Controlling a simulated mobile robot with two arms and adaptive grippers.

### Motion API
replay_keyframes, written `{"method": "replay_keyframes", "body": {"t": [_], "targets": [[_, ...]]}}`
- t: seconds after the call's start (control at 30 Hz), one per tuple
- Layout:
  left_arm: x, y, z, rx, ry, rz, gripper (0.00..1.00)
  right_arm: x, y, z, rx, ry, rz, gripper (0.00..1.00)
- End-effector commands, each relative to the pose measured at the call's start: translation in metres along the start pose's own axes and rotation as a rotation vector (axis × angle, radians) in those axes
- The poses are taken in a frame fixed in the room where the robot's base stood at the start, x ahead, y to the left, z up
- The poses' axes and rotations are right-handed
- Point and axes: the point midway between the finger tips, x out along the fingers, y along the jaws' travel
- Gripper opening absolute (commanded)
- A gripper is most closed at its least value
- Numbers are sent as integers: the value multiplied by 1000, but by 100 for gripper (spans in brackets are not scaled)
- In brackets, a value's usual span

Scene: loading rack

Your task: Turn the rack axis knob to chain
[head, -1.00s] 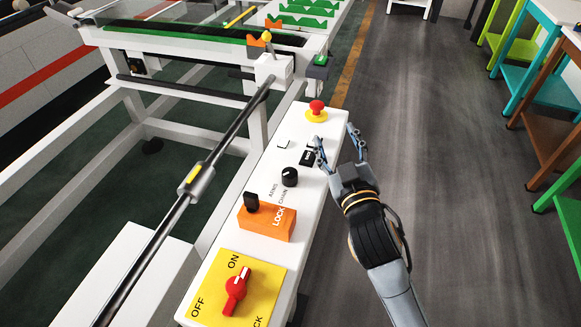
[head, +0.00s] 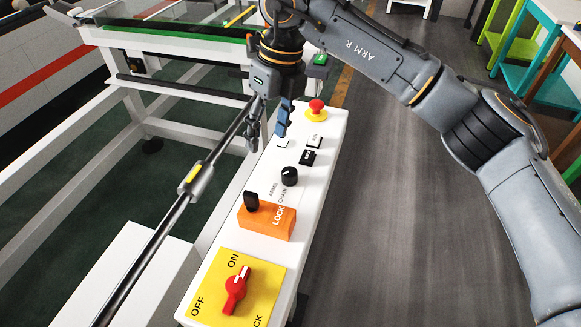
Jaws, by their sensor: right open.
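The rack axis knob (head: 289,176) is a small black round knob with a white mark on the white control panel (head: 268,165). The words ARMS and CHAIN are printed just below it. The mark points toward the upper left, and I cannot tell which word it selects. My right gripper (head: 268,136) is open and points down over the far part of the panel, beyond the knob and apart from it. Its fingers are near a white button (head: 284,142). My left gripper is not in view.
A red emergency button (head: 316,107) stands at the panel's far end. Nearer are a black button (head: 307,157), an orange LOCK block (head: 266,222) and a red switch (head: 236,290) on a yellow plate. A metal rod (head: 172,220) runs along the left.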

Motion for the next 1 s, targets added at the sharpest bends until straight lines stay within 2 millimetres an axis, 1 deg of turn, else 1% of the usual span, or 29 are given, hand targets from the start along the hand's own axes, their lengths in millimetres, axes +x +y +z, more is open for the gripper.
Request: {"method": "replay_keyframes", "body": {"t": [0.03, 0.1, 0.17, 0.27, 0.37, 0.7, 0.8, 0.9, 1.0], "targets": [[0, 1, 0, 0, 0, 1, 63, -11, -15, -5, 24, 30, -70, 56], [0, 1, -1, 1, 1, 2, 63, -21, -28, -11, 50, 65, -134, 56], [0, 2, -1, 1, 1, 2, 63, -24, -35, -14, 63, 80, -163, 56], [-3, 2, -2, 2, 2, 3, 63, -19, -39, -17, 69, 91, -175, 56], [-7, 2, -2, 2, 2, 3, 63, -5, -41, -19, 68, 91, -172, 56], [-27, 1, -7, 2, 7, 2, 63, 65, -51, -25, 66, 90, -168, 56], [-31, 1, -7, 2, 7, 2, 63, 82, -54, -27, 65, 89, -169, 56], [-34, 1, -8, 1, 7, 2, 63, 95, -56, -28, 66, 88, -169, 56], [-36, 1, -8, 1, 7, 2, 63, 103, -58, -28, 66, 87, -169, 56]]}}
